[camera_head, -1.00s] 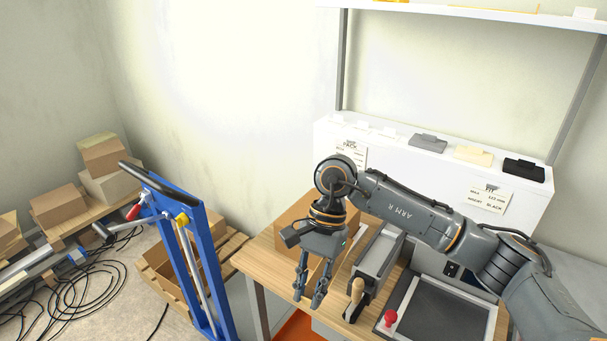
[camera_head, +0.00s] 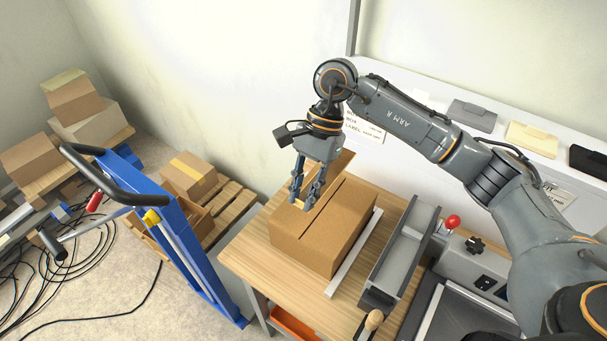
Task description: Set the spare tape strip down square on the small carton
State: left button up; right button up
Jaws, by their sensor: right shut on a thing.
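A closed brown carton (camera_head: 320,235) sits on the wooden table, its top face and front sides showing. My right gripper (camera_head: 306,204) points down at the carton's far left top edge. My left gripper is not in view.
A white bar (camera_head: 354,254) and a grey metal trough (camera_head: 400,255) lie right of the carton on the table (camera_head: 262,262). A blue-framed cart (camera_head: 190,255) stands left. A taped carton (camera_head: 190,174) rests on a pallet behind it. A white shelf stands behind my arm.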

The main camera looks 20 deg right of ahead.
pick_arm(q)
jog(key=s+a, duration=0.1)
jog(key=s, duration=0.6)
pick_arm(e)
jog(key=shift+s+f+b, duration=0.3)
jog(key=shift+s+f, duration=0.45)
jog(key=shift+s, duration=0.05)
jog(key=shift+w+d+f, duration=0.1)
jog(key=shift+w+f, duration=0.1)
jog(key=shift+f, duration=0.35)
jog(key=shift+w+f, duration=0.15)
jog(key=shift+f, duration=0.35)
notch_tip(320, 180, down, 5)
jog(key=b, duration=0.3)
jog(key=shift+w+r, duration=0.1)
jog(key=shift+r, duration=0.1)
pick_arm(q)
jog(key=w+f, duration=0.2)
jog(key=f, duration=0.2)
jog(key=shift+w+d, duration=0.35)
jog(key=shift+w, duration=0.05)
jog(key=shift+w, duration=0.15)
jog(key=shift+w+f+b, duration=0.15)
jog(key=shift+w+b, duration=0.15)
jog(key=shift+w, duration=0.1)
